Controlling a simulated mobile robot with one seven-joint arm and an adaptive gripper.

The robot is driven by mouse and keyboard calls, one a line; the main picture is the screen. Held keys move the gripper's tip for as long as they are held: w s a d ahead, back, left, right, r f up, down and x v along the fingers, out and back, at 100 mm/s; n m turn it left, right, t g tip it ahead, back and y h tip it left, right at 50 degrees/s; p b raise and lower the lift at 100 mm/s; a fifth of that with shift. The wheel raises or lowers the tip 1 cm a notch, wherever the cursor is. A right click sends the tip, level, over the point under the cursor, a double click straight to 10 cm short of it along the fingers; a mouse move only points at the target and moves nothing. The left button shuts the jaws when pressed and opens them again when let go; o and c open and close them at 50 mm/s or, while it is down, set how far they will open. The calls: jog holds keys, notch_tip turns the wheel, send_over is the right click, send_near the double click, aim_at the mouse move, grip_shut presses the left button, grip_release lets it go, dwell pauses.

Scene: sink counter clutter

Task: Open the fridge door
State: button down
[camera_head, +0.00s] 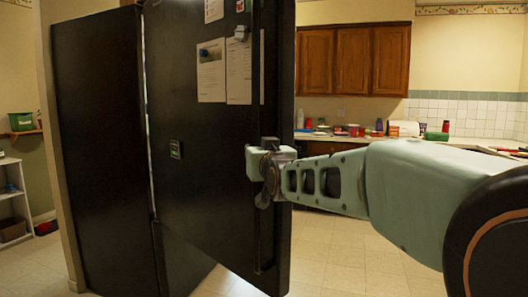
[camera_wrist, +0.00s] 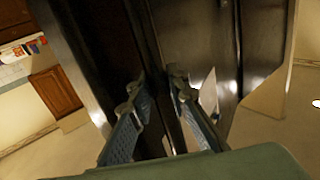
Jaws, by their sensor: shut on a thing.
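The black fridge (camera_head: 98,150) stands at the left in the head view. Its upper door (camera_head: 205,190) is partly open, its right edge swung out past the lower door (camera_head: 180,262). A long dark handle (camera_head: 262,215) runs down near the door's right edge. My gripper (camera_head: 263,160) is at that edge, about mid-height. In the wrist view my gripper (camera_wrist: 155,90) has its two fingers on either side of a dark upright bar, shut on the handle. The exact contact is dim and partly hidden by the fingers.
Papers (camera_head: 212,70) and magnets are on the door. A cluttered counter (camera_head: 340,134) and wooden cabinets (camera_head: 353,60) are at the back right. A white shelf (camera_head: 12,200) stands at the far left. Tiled floor (camera_head: 340,255) is clear right of the door.

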aim_at(258, 112)
jog(key=shift+w+d+f, duration=0.1)
jog(key=shift+d+f, duration=0.1)
jog(key=shift+f, duration=0.15)
jog(key=c, duration=1.8)
grip_release()
jog(key=shift+r, duration=0.15)
jog(key=shift+c, duration=0.2)
jog(key=shift+r, duration=0.1)
jog(key=shift+a+r, duration=0.1)
jog(key=shift+r, duration=0.05)
notch_tip(258, 112, up, 9)
jog(key=shift+f, duration=0.2)
jog(key=shift+r, duration=0.55)
